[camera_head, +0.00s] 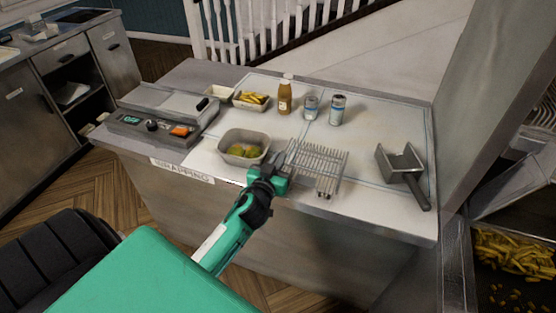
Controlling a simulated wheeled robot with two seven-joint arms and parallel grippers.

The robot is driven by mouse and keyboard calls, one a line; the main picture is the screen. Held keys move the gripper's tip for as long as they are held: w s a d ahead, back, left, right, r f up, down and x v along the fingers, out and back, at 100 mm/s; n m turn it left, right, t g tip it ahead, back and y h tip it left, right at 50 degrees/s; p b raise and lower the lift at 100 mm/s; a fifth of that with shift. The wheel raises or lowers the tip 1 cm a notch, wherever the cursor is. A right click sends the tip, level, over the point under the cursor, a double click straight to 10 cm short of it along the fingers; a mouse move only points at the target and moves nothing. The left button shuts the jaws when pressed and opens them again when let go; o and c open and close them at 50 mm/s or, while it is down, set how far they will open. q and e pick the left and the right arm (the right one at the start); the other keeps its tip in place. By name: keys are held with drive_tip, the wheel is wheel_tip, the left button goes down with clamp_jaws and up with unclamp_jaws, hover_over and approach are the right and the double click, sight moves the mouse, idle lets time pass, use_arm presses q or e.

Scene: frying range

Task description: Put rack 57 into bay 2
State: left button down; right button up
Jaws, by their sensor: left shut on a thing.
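A silver wire rack (321,163) is at the front middle of the counter, right of a grey tub. No number on it can be read. My left gripper (284,168) reaches in from the front left and is shut at the rack's left end, on the rack. The gripper's fingertips partly hide the place of contact. I cannot tell whether the rack rests on the counter or is just above it. My right gripper is not in view. No bay marked 2 can be made out.
The tub (244,147) holds greenish food, close left of my gripper. A scale-like device (163,128) stands left. A bottle (285,97), two cans and small trays stand behind. A scoop (404,168) lies right. Fries (515,254) fill a bin at far right.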

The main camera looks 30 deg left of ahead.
use_arm(q)
drive_tip(key=shift+f, duration=0.1)
drive_tip(key=c, duration=1.5)
unclamp_jaws()
drive_tip(key=shift+f, duration=0.1)
drive_tip(key=b+v, duration=0.1)
drive_tip(key=v, duration=0.1)
drive_tip(key=b+v, duration=0.2)
drive_tip(key=v, duration=0.1)
drive_tip(key=shift+s+a+f, duration=0.1)
drive_tip(key=shift+s+f, duration=0.3)
drive_tip(key=shift+r+b+v, duration=0.15)
drive_tip(key=shift+b+v, duration=0.35)
drive_tip(key=shift+v, duration=1.55)
drive_tip(key=shift+r+b+v, duration=0.2)
drive_tip(key=shift+b+v, duration=0.25)
drive_tip(key=shift+v, duration=1.55)
